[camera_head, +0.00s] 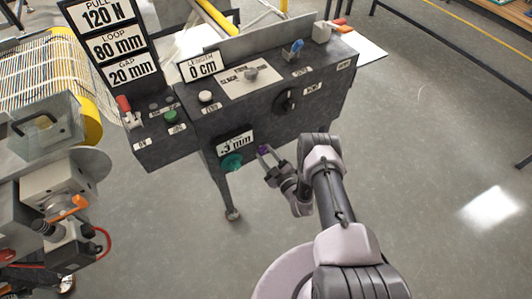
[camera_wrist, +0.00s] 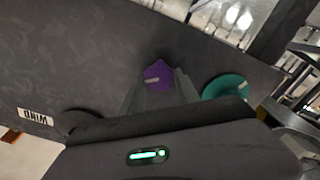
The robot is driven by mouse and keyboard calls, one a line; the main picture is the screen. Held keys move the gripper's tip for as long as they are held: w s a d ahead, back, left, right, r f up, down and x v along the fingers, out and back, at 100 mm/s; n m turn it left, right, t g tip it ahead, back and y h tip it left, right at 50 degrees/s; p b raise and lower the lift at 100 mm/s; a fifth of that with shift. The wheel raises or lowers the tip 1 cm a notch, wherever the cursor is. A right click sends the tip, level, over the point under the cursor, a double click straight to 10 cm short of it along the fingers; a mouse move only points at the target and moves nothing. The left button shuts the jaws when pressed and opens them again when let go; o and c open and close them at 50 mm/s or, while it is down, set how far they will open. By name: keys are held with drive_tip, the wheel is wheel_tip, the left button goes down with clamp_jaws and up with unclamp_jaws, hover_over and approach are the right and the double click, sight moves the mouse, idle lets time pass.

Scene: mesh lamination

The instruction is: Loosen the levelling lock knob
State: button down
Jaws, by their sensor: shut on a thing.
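The levelling lock knob, as I take it, is a small purple lobed knob (camera_head: 263,149) on the front of the dark machine console, right of a "3 mm" display. In the wrist view the knob (camera_wrist: 157,75) shows between my finger ends, with a pale mark on its face. My gripper (camera_head: 268,160) reaches it from the front right and is shut on it. The fingers hide the knob's lower part. A teal handwheel (camera_head: 231,162) is just left of the knob in the head view; in the wrist view it is right of my fingers (camera_wrist: 225,88).
The console (camera_head: 190,105) carries several other controls, among them a black rotary knob (camera_head: 285,101), a green button (camera_head: 171,116) and a blue lever (camera_head: 297,46). A machine leg (camera_head: 227,195) stands below the handwheel. The floor to the right is clear.

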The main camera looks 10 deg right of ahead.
drive_tip(key=n+p, duration=0.1)
drive_tip(key=n, duration=0.4)
drive_tip(key=shift+s+f+n, duration=0.1)
drive_tip(key=shift+n, duration=0.2)
drive_tip(key=n+p, duration=0.1)
drive_tip(key=n, duration=0.4)
drive_tip(key=shift+f, duration=0.15)
drive_tip(key=shift+n, duration=0.4)
drive_tip(key=c, duration=0.9)
unclamp_jaws()
drive_tip(key=p+v, duration=0.5)
drive_tip(key=v, duration=1.2)
drive_tip(key=shift+s, duration=0.2)
drive_tip(key=shift+w, duration=0.1)
